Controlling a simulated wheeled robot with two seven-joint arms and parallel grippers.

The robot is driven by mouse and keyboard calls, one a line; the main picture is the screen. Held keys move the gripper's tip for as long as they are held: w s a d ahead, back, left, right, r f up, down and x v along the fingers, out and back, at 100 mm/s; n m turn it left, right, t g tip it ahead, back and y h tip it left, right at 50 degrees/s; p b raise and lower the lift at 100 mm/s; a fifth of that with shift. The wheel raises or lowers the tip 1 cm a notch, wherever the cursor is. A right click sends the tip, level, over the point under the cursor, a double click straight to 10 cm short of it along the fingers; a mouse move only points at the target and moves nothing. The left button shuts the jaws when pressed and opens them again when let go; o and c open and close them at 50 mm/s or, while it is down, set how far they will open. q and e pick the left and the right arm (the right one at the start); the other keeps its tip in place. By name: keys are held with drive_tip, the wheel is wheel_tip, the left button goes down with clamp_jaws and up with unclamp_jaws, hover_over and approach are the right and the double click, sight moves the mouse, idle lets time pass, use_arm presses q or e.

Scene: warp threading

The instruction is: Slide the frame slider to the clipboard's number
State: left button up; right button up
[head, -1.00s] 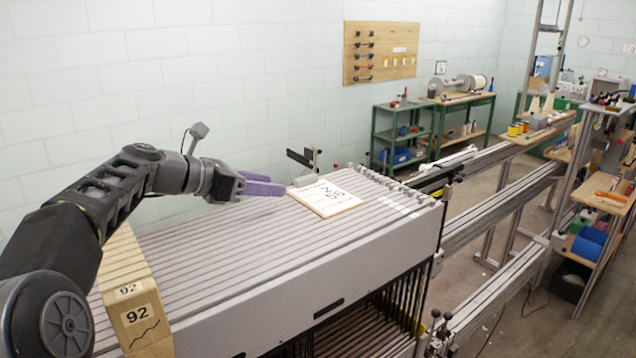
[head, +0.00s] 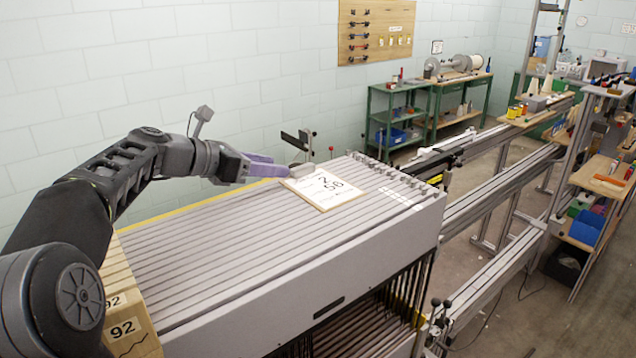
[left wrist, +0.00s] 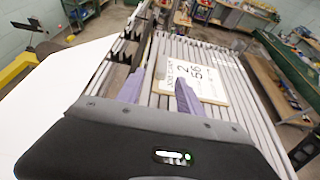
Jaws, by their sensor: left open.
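The clipboard (head: 325,188) lies flat on the slatted top of the frame machine (head: 230,235), with large dark digits that look like "2" over "56". It also shows in the left wrist view (left wrist: 203,88), beyond my fingers. My left gripper (head: 268,166) has purple fingers, is open and empty, and hovers by the clipboard's left edge. Its two fingers show apart in the left wrist view (left wrist: 158,92). A small bracket with a dark plate (head: 299,142) stands behind the clipboard at the far edge; I cannot tell whether it is the slider. My right gripper is not in view.
A wooden block marked 92 (head: 128,335) sits at the front left end of the top. Metal rails (head: 500,190) run off to the right. A green shelf (head: 398,118) stands by the back wall. The slats right of the block are clear.

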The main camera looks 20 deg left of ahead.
sight(296, 169)
use_arm(q)
drive_tip(key=shift+w, duration=0.1)
drive_tip(key=p+x, duration=0.1)
drive_tip(key=x, duration=0.4)
drive_tip(key=shift+d+p, duration=0.25)
drive_tip(key=shift+p, duration=0.1)
drive_tip(key=shift+c, duration=0.3)
clamp_jaws()
idle(0.4)
